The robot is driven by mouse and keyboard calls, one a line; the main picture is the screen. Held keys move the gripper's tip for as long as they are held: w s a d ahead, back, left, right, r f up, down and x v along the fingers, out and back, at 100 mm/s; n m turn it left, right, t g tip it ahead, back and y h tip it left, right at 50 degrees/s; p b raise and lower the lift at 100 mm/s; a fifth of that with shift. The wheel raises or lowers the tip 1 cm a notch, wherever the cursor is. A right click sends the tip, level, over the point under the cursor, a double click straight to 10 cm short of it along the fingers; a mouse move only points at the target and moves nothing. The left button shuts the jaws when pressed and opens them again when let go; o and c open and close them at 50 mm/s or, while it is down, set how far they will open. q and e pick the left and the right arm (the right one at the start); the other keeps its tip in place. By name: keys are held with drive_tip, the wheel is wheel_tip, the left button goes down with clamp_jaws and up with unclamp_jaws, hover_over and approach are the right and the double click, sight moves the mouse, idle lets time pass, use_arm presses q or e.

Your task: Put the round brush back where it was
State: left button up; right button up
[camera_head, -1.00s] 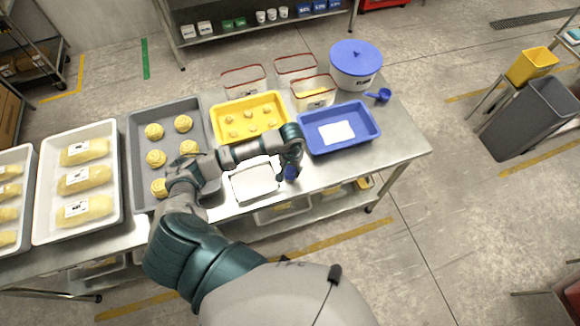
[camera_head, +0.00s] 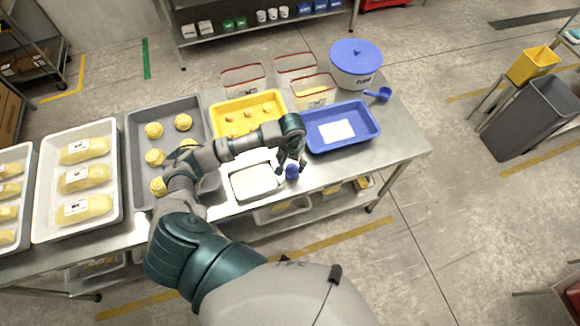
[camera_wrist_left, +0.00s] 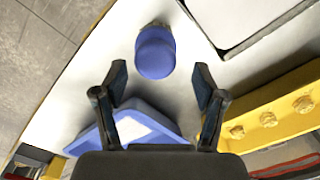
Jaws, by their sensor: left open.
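The round brush (camera_head: 292,172) is a small blue rounded thing on the steel table, between the white tray and the blue tray. In the left wrist view the brush (camera_wrist_left: 155,55) shows its blue round top, with a darker part just past it. My left gripper (camera_head: 291,160) is open and empty at the brush's far side. In the left wrist view the brush lies just beyond the open fingertips (camera_wrist_left: 160,82), with no contact visible. My right gripper is not in view.
A white tray (camera_head: 254,182) is left of the brush and a blue tray (camera_head: 365,141) with a white sheet is to its right. A yellow tray (camera_head: 217,119) and red-rimmed clear containers (camera_head: 314,90) stand behind. The table's front edge is close to the brush.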

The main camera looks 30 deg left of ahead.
sight(292, 167)
use_arm(q)
wheel_tip(292, 167, up, 9)
drive_tip(key=b, duration=0.1)
drive_tip(key=shift+f, duration=0.2)
